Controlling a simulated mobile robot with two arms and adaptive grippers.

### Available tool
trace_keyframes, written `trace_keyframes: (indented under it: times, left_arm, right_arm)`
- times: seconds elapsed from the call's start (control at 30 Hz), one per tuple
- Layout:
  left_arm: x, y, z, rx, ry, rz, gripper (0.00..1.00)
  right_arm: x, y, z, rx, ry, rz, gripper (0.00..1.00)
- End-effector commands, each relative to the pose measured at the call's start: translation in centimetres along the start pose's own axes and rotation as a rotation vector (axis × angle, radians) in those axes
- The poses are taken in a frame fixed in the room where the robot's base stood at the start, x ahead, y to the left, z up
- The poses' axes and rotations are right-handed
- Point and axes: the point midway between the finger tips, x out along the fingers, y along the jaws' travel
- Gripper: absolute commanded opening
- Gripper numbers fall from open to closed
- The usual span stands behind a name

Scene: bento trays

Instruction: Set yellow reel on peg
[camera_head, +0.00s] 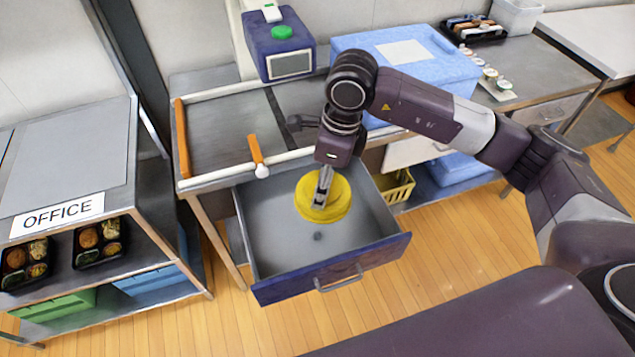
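The yellow reel (341,201) lies in the open grey drawer (272,232), toward its back right. My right gripper (321,199) points down over the reel, with its fingers at the reel's middle and left part. The fingers hide part of the reel. I cannot tell whether they grip it or how far apart they are. A short dark bar (300,122) sticks out left beside my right wrist on the worktop; I cannot tell whether it is the peg. My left gripper is not in view.
The drawer's front with its handle (339,279) juts out toward me. An orange-and-white lever (258,158) stands at the bench (225,135) edge. A blue machine (279,45) and a light blue box (445,62) stand behind. Bento trays (100,243) lie on the left shelf.

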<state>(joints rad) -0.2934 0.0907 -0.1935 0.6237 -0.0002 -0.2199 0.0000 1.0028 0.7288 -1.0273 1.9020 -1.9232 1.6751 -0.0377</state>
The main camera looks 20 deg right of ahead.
Motion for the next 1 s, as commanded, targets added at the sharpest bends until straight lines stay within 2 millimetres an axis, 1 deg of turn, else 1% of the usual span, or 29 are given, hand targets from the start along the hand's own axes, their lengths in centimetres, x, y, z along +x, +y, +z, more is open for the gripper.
trace_keyframes:
  times: [0.03, 0.2, 0.3, 0.4, 0.5, 0.6, 0.77, 1.0]
  left_arm:
    - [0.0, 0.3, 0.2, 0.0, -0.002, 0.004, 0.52]
    - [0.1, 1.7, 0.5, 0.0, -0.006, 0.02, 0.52]
    - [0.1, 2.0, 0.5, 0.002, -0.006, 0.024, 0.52]
    - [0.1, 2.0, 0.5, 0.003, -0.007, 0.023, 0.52]
    - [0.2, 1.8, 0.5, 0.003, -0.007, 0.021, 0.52]
    - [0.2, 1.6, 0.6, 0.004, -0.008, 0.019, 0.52]
    - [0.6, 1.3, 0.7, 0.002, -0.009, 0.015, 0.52]
    - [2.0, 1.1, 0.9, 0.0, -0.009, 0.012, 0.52]
  right_arm:
    - [0.5, -0.1, 0.3, 0.096, -0.001, -0.011, 0.26]
    - [2.0, -1.1, 0.9, 0.462, 0.0, -0.067, 0.26]
    - [2.8, -1.6, 1.1, 0.655, 0.0, -0.097, 0.26]
    - [3.5, -2.0, 1.2, 0.81, 0.002, -0.122, 0.26]
    - [3.9, -2.3, 1.3, 0.921, 0.001, -0.14, 0.26]
    - [4.1, -2.4, 1.2, 0.984, 0.001, -0.149, 0.26]
    - [4.8, -2.5, 1.1, 1.01, 0.002, -0.154, 0.26]
    - [7.0, -2.4, 0.8, 1.007, 0.002, -0.152, 0.26]
